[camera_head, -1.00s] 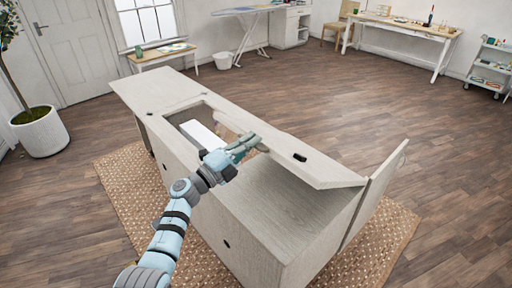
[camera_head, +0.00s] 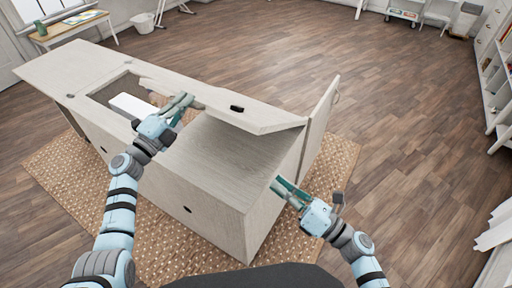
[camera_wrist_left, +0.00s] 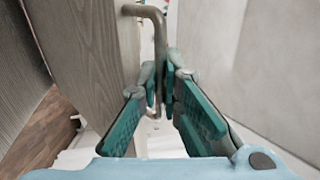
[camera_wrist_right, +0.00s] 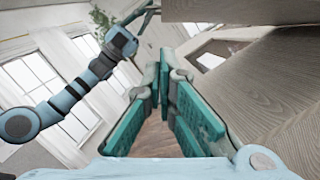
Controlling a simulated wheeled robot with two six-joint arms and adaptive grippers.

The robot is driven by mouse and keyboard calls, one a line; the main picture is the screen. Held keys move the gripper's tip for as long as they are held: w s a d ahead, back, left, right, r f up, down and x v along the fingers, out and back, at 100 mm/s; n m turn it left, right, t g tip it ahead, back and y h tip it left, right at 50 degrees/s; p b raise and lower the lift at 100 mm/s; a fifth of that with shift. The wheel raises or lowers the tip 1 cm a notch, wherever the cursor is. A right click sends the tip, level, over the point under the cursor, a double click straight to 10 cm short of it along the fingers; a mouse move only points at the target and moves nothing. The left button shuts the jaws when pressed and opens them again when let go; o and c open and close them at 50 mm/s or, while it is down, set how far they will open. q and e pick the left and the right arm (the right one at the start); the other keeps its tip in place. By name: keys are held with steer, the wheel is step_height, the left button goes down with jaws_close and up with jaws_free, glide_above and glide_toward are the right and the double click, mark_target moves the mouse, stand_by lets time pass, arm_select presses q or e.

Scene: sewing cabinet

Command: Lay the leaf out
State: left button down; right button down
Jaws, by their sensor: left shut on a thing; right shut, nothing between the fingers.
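The leaf (camera_head: 215,100) is a long pale grey wooden panel lying at a slant over the cabinet (camera_head: 205,190), its near right corner raised above the cabinet top. It has a dark slot near its right end. My left gripper (camera_head: 183,103) is at the leaf's near edge, by the opening. In the left wrist view its fingers are shut on a bent metal handle (camera_wrist_left: 159,35) beside a wooden panel (camera_wrist_left: 85,45). My right gripper (camera_head: 278,186) is shut and empty at the cabinet's near right end, below the leaf. It points up past the wood in the right wrist view.
An upright panel (camera_head: 318,122) stands at the cabinet's right end, close to the leaf's corner. A white object (camera_head: 132,106) sits in the cabinet's opening. The woven rug (camera_head: 65,170) lies underneath. The floor (camera_head: 420,130) to the right is open, with shelves at the far right.

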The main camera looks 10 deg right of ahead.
mark_target(259, 134)
arm_select(q)
steer(key=shift+r, duration=0.1)
arm_select(e)
steer(key=w+a+r, duration=0.5)
steer(key=w, duration=0.4)
steer(key=shift+d, duration=0.1)
arm_select(q)
steer(key=shift+w, duration=0.15)
steer(key=shift+f, duration=0.2)
arm_select(e)
steer(key=r, duration=0.1)
steer(key=w+r, duration=0.1)
steer(key=d+r, duration=0.1)
steer(key=shift+w+d, duration=0.1)
steer(key=shift+w, duration=0.2)
arm_select(q)
steer(key=shift+s+a+f, duration=0.1)
steer(key=shift+s+f, duration=0.05)
steer(key=shift+s, duration=0.05)
steer(key=c, duration=1.8)
jaws_free()
steer(key=shift+o, duration=0.2)
arm_select(e)
steer(key=shift+r, duration=0.15)
